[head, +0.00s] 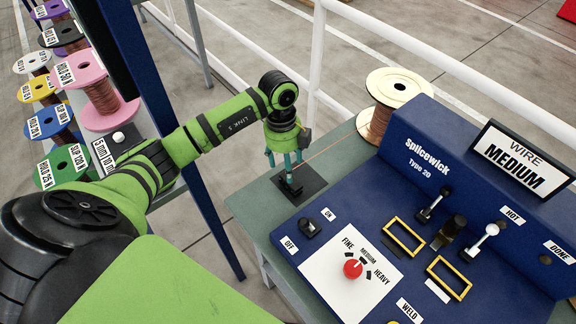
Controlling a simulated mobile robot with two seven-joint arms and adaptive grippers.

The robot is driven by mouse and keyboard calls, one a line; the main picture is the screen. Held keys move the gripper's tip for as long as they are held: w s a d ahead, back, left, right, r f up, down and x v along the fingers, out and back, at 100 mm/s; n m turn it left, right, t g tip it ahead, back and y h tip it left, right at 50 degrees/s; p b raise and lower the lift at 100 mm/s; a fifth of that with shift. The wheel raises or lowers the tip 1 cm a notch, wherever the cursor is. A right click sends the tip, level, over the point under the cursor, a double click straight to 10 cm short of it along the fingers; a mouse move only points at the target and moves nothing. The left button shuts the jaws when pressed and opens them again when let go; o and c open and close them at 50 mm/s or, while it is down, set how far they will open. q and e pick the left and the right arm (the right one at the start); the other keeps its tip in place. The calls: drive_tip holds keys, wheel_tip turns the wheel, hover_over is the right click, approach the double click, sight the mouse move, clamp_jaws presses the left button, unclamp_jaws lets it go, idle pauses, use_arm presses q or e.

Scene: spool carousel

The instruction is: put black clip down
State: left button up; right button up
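My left gripper (288,174) has teal fingers and points down over a small black pad (312,180) at the left edge of the grey-green bench. A small black piece, which looks like the black clip (291,187), is at its fingertips, just over or on the pad. I cannot tell whether the fingers grip it or only stand around it, nor whether it touches the pad. A thin copper wire (330,147) runs from the copper spool (385,105) toward the gripper. My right gripper is not in view.
The blue Splicewick console (440,190) with switches, levers and a red knob (353,268) stands right of the pad. A white railing (316,60) runs behind the bench. A rack with several coloured spools (95,85) stands at the left, beyond a blue post (200,170).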

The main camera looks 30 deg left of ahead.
sight(285, 178)
use_arm(q)
wheel_tip(285, 178, up, 6)
drive_tip(key=p, duration=0.1)
drive_tip(key=shift+w+a+r+p, duration=0.15)
drive_tip(key=shift+a+p, duration=0.25)
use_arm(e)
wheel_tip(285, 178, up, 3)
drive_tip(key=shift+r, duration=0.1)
